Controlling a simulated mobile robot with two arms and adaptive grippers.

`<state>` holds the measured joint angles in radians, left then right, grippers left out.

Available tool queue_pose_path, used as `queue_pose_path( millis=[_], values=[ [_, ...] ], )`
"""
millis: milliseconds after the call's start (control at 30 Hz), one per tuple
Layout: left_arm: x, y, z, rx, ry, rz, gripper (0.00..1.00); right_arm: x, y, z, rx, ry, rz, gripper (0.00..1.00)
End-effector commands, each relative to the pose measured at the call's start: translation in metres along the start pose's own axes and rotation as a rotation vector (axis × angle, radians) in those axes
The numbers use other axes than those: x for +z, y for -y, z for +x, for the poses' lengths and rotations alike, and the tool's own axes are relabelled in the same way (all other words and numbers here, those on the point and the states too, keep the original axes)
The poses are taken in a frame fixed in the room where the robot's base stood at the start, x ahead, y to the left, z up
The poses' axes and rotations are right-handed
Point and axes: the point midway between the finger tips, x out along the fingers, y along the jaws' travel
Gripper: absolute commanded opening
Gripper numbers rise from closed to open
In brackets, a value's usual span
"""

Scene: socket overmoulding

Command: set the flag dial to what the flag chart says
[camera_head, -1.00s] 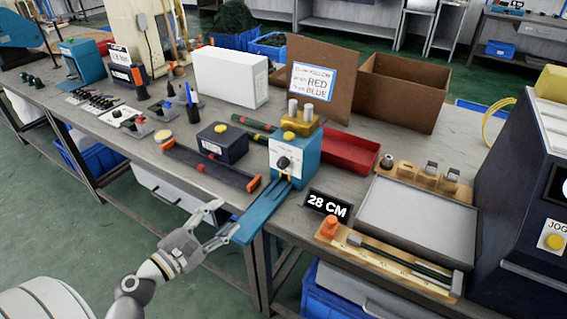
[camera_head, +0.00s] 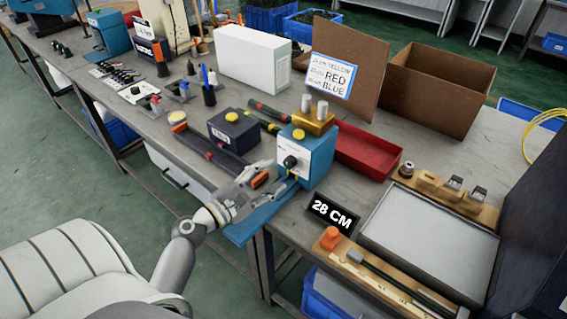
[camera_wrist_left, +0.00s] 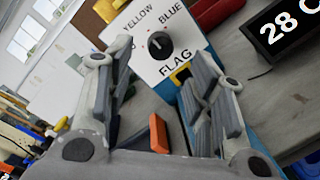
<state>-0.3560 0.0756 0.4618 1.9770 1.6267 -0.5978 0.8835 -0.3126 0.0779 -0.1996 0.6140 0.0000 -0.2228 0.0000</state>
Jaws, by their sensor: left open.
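The flag dial (camera_head: 289,161) is a black knob on the white front panel of a blue machine (camera_head: 318,160). In the left wrist view the dial (camera_wrist_left: 159,45) has YELLOW at upper left, BLUE at upper right and FLAG below; I cannot read its setting surely. The flag chart (camera_head: 331,76) lists lengths with YELLOW, RED and BLUE; its small print is hard to read, but the middle line is RED. A black sign (camera_head: 332,214) reads 28 CM. My left gripper (camera_head: 268,180) is open and empty, just in front of the dial, its fingers (camera_wrist_left: 157,78) apart below it.
A blue rail (camera_head: 258,218) juts from the machine under my gripper. A dark bar with orange ends (camera_head: 213,156) lies to the left. A red tray (camera_head: 364,150) is behind right, and a grey tray (camera_head: 425,245) stands on the right.

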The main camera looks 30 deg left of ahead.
Motion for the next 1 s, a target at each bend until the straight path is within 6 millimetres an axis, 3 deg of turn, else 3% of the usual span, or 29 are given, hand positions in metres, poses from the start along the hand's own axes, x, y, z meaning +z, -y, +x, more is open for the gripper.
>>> queue_pose_path(
  millis=[133,300,467,733,1000],
  values=[
    [0.001,-0.002,0.025,0.002,0.001,-0.001,0.49,0.001,0.0,-0.008,0.0,0.002,0.0,0.4],
    [0.001,-0.001,0.044,0.001,0.0,-0.001,0.49,-0.013,-0.002,-0.011,0.002,-0.018,0.0,0.4],
    [0.0,-0.001,0.052,0.0,0.0,0.0,0.49,-0.023,-0.003,-0.012,0.004,-0.033,-0.001,0.4],
    [0.0,0.0,0.053,0.0,-0.001,0.001,0.49,-0.02,-0.003,-0.012,0.004,-0.029,-0.001,0.4],
    [0.0,0.0,0.053,0.0,-0.001,0.0,0.16,-0.013,-0.003,-0.012,0.003,-0.018,-0.001,0.4]
  ],
)
